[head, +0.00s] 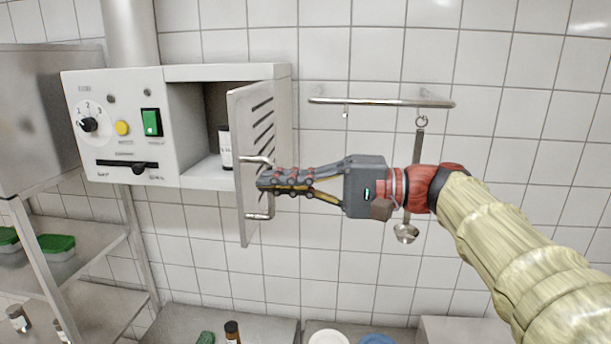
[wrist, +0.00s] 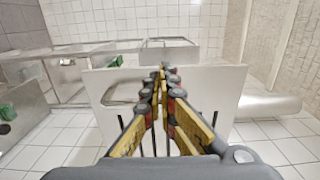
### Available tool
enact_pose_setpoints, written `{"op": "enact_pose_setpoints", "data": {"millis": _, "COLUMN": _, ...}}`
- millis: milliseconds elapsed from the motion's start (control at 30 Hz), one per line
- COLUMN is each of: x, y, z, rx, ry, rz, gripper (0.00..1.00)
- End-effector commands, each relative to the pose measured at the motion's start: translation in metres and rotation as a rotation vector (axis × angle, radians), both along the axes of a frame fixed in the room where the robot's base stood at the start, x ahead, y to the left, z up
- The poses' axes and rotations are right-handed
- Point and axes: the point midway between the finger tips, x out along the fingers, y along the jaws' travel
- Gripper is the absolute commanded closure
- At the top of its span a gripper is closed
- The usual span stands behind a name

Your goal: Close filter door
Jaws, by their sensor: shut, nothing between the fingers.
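The filter door (head: 249,115) is a pale metal panel with slanted slots and a bar handle (head: 262,217) on its outer side. It stands open, swung out from the white wall cabinet (head: 200,176). My gripper (head: 263,183) is shut and empty, with its fingertips at the door's handle side, between the handle's two ends. I cannot tell whether they touch. In the wrist view the door (wrist: 100,85) lies across the picture behind my shut fingers (wrist: 163,70), which hide part of it.
A bottle (head: 225,147) stands inside the cabinet. The control panel (head: 115,125) with knob and green switch is at its left. A wall rail (head: 380,102) with a hanging ladle (head: 406,233) is at the right. Plates (head: 328,337) stand on the counter below.

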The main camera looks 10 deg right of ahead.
Motion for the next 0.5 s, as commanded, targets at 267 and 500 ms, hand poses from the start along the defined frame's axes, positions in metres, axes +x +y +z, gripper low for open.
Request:
{"op": "enact_pose_setpoints", "data": {"millis": 267, "x": 0.007, "y": 0.021, "z": 0.001, "rx": 0.000, "ry": 0.001, "rz": 0.000, "gripper": 1.00}}
{"op": "enact_pose_setpoints", "data": {"millis": 500, "x": 0.008, "y": 0.023, "z": 0.000, "rx": 0.000, "ry": 0.000, "rz": 0.000, "gripper": 1.00}}
